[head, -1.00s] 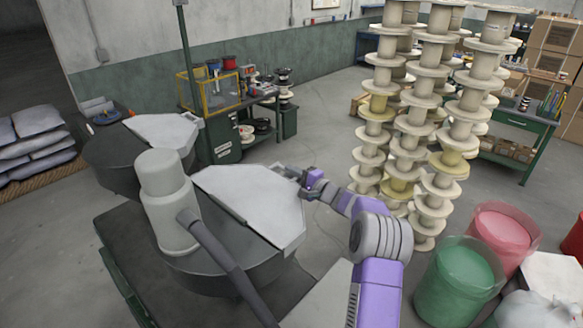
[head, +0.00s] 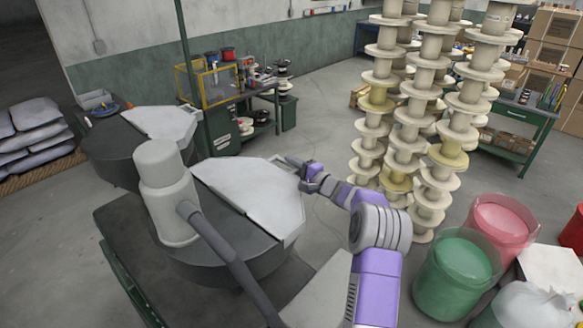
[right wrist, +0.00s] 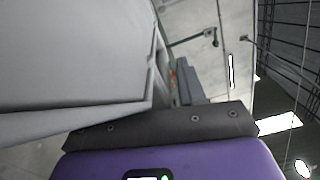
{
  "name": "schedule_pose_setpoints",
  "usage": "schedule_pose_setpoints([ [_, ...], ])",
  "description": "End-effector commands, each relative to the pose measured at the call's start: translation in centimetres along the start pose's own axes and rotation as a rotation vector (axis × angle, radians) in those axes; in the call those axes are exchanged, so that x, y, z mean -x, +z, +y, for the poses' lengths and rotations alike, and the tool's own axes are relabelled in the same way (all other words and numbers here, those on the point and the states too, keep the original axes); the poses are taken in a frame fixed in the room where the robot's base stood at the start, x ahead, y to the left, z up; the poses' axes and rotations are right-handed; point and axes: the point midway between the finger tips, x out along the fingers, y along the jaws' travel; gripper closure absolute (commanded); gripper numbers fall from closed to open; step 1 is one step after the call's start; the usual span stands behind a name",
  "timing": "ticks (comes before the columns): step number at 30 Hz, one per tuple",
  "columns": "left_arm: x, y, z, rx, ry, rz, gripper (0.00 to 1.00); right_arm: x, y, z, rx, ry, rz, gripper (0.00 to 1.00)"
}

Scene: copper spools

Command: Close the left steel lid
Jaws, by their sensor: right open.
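Two pale grey steel lids lie on dark round drums: a nearer one (head: 245,188) in the middle of the head view and a farther one (head: 160,122) to its upper left. Both look nearly flat; I cannot tell whether either is fully seated. My right gripper (head: 297,164) is open at the far right edge of the nearer lid; I cannot tell whether it touches. In the right wrist view, a grey plate (right wrist: 70,60), apparently this lid, fills the left side, close beside the dark gripper body. The fingertips are not clear there. My left gripper is not in view.
Tall stacks of cream spools (head: 425,110) rise right of my arm. A green bin (head: 457,275) and a pink bin (head: 500,225) stand at lower right.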

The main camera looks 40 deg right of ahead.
Motion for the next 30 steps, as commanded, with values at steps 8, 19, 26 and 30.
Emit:
schedule_pose_setpoints([
  [8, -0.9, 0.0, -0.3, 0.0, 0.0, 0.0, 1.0, 4.2, -0.2, 0.1, 0.001, 0.001, 0.004, 0.6],
  [19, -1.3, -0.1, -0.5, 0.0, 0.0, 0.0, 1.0, 7.5, -0.1, 0.1, 0.0, 0.001, 0.002, 0.6],
  [26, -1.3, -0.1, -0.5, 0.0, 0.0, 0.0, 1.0, 7.4, -0.1, 0.1, -0.001, 0.001, 0.002, 0.6],
  [30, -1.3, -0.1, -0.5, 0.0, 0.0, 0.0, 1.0, 7.4, -0.1, 0.1, -0.001, 0.001, 0.002, 0.6],
])
